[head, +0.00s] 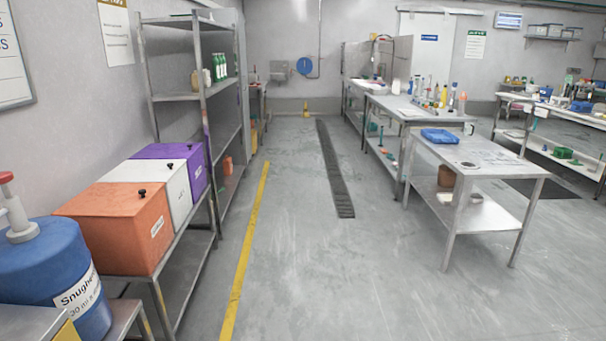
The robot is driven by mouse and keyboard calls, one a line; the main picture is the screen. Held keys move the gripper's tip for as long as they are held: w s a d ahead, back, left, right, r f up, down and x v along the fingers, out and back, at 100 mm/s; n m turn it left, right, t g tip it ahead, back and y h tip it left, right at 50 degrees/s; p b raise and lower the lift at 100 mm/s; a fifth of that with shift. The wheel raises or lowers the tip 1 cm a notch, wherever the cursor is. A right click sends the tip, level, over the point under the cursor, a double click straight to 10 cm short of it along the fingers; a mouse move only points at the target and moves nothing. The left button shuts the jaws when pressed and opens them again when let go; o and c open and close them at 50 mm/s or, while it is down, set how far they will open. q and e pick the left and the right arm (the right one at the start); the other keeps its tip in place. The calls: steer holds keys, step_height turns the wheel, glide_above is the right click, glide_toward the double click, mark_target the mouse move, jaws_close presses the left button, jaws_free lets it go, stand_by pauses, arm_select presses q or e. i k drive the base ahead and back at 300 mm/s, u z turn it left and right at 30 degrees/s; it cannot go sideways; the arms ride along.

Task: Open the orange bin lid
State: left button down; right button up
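The orange bin (140,231) sits on a metal shelf at the left in the head view. It is the nearest of three bins in a row. Its orange lid (105,203) looks closed, with a small dark knob (142,193) near the right edge. A white label is on its right-hand face. Neither of my grippers shows in this view.
A white bin (172,184) and a purple bin (196,172) stand behind it. A blue drum (50,265) with a pump stands in front at left. The floor (330,270) to the right is clear up to a metal table (475,155).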

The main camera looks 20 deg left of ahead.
mark_target(100, 199)
steer(key=u, duration=0.3)
steer(key=i, duration=2.3)
steer(key=u, duration=0.95)
